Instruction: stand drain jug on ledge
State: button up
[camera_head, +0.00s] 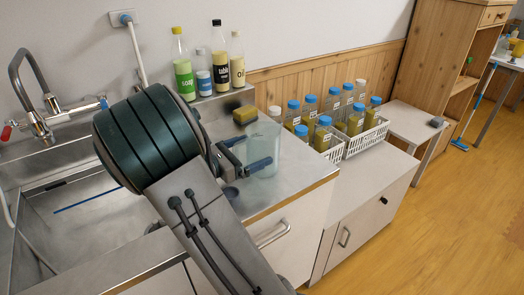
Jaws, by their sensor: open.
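A clear, pale translucent jug (264,140) stands upright on the steel counter, just beyond my gripper. My gripper (246,156) is open at the jug's left side. One dark finger lies near its left wall, and a blue finger shows against or through its lower part. I cannot tell whether the fingers touch the jug. A raised steel ledge (236,97) runs along the wall behind, with several bottles on it. My arm hides part of the counter and sink.
White baskets (366,139) of blue-capped jars stand to the right. A sink (80,215) with a tap (40,122) is at left. The counter's front edge is bare.

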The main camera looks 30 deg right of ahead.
jog(key=c, duration=1.3)
jog(key=shift+o, duration=0.2)
jog(key=shift+r, duration=0.1)
